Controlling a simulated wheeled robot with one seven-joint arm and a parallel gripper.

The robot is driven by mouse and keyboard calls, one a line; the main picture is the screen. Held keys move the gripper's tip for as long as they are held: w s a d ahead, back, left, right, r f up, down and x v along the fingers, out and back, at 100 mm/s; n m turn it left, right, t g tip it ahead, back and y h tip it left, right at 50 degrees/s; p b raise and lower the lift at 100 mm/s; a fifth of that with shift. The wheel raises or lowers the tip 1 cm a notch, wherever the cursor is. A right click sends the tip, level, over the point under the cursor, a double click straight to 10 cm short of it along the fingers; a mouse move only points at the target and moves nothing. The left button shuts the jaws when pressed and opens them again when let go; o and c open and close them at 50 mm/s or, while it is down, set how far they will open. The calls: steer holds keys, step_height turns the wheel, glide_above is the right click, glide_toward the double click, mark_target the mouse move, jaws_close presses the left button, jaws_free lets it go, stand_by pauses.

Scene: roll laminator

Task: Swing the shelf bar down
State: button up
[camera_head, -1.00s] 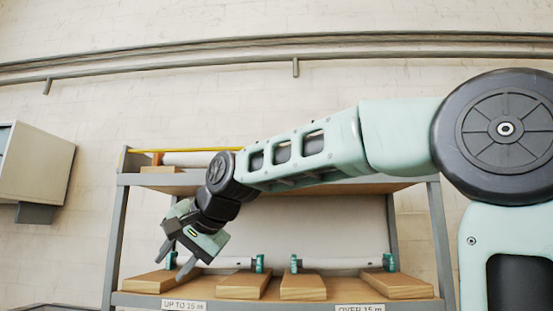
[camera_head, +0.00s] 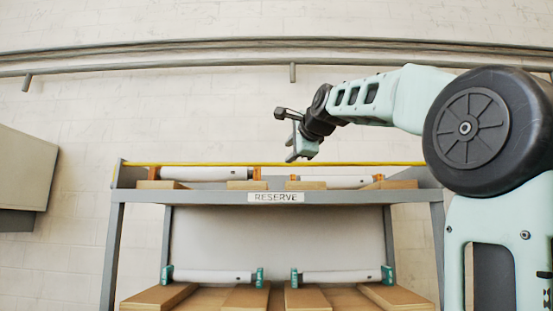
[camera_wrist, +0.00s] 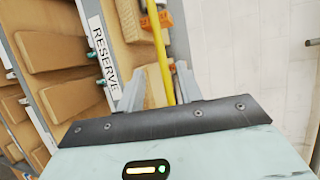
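The shelf bar (camera_head: 350,163) is a thin yellow bar running level across the front of the top shelf, above the RESERVE label (camera_head: 276,198). My gripper (camera_head: 286,135) is above the bar in the head view, near the middle of its length, with its fingers apart. In the wrist view the yellow bar (camera_wrist: 165,70) runs between the two spread fingers of my gripper (camera_wrist: 160,86). A gap shows on both sides, and the fingers do not appear to clasp it. Exact depth between fingers and bar is hard to tell.
The top shelf holds white rolls (camera_head: 205,173) with orange ends on wooden blocks (camera_head: 245,185). The lower shelf holds white rolls (camera_head: 340,277) with teal ends on wooden blocks (camera_head: 307,299). A grey box (camera_head: 25,170) hangs at left. The wall above the rack is clear below the pipes (camera_head: 180,65).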

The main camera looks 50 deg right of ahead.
mark_target(277, 164)
steer(key=p+x, duration=0.4)
steer(key=x, duration=0.7)
steer(key=shift+a, duration=0.1)
jaws_close()
